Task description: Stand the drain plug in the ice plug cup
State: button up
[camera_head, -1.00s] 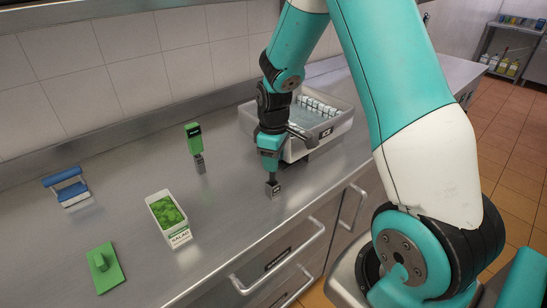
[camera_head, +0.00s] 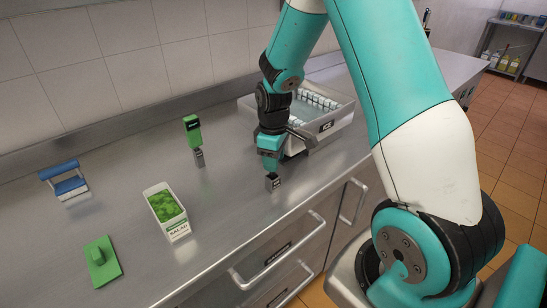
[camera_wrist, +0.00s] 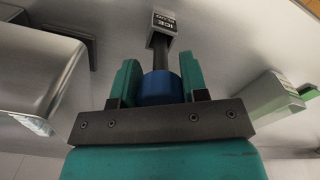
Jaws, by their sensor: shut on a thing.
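My gripper (camera_wrist: 160,80) is shut on the drain plug's blue head (camera_wrist: 160,90), which sits between the two teal fingers in the wrist view. The plug's dark stem (camera_wrist: 160,52) runs from the head to the small grey ice plug cup (camera_wrist: 165,20). I cannot tell how deep the stem sits in the cup. In the head view my gripper (camera_head: 269,164) is directly above the cup (camera_head: 272,182), which stands on the counter near its front edge. The plug is mostly hidden there by the gripper.
A metal ice bin (camera_head: 338,126) stands close behind and right of my gripper. A green-handled tool (camera_head: 192,135) stands upright at left. Counter between is clear.

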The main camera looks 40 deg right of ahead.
jog(key=shift+f+b, duration=0.65)
jog(key=shift+f, duration=0.45)
jog(key=o, duration=1)
jog(key=shift+r, duration=0.1)
notch_tip(320, 180, up, 17)
jog(key=shift+r+b, duration=0.2)
jog(key=shift+b, duration=0.65)
jog(key=s+a+y, duration=0.1)
jog(key=s+a, duration=0.6)
jog(key=s+a+y, duration=0.1)
jog(key=s+a, duration=0.6)
jog(key=a, duration=0.1)
jog(key=s+a+y, duration=0.2)
jog(key=s+a, duration=0.5)
jog(key=s, duration=0.1)
jog(key=shift+a+r+n, duration=0.3)
jog(key=shift+a, duration=0.05)
